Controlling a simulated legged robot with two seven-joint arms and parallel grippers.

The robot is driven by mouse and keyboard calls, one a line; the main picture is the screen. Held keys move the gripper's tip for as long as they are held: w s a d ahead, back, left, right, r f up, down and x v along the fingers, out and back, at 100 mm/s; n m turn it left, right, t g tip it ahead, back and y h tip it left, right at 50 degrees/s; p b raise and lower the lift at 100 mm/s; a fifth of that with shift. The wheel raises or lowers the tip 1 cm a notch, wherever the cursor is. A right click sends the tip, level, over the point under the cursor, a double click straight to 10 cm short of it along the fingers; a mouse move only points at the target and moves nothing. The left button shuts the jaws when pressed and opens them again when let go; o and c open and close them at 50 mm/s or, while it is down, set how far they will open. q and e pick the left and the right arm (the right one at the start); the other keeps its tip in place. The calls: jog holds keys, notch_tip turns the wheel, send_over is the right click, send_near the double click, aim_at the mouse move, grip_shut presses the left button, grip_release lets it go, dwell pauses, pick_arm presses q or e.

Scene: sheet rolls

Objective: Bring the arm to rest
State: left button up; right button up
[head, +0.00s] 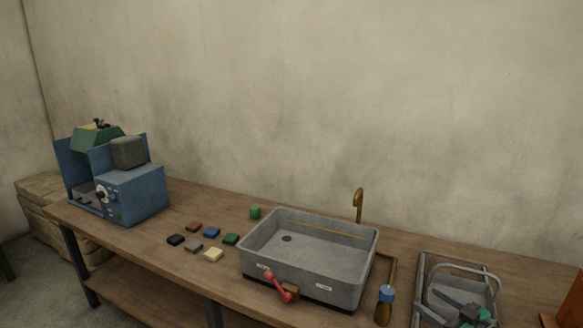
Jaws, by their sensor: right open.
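My left gripper does not show.
The wooden bench (190,213) carries a grey basin (310,285) with a red handle (277,286) in front. A blue machine (138,197) stands left. Several small coloured blocks (212,255) lie between. A grey tray (421,285) with an arched handle (465,267) is at right.

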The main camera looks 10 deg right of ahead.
jog(key=w+a+r+m+g+h+p, duration=0.1)
jog(key=a+r+m+g+h+p, duration=0.1)
jog(key=a+m+h, duration=0.35)
jog(key=s+a+f+g, duration=0.2)
jog(key=s+a, duration=0.4)
jog(key=s, duration=0.3)
jog(key=s+a+f+g+p, duration=0.1)
jog(key=s+a+f+g, duration=0.1)
jog(key=s+a+g, duration=0.3)
jog(key=s+a+f+g+p, duration=0.1)
jog(key=s+a+f+g, duration=0.2)
jog(key=s+a, duration=0.4)
jog(key=s+h, duration=0.1)
jog(key=s, duration=0.6)
jog(key=shift+a+g, duration=0.2)
jog(key=shift+g, duration=0.1)
jog(key=shift+s+a+m, duration=0.1)
jog(key=shift+a+m, duration=0.15)
jog(key=shift+d, duration=0.2)
jog(key=shift+c, duration=0.2)
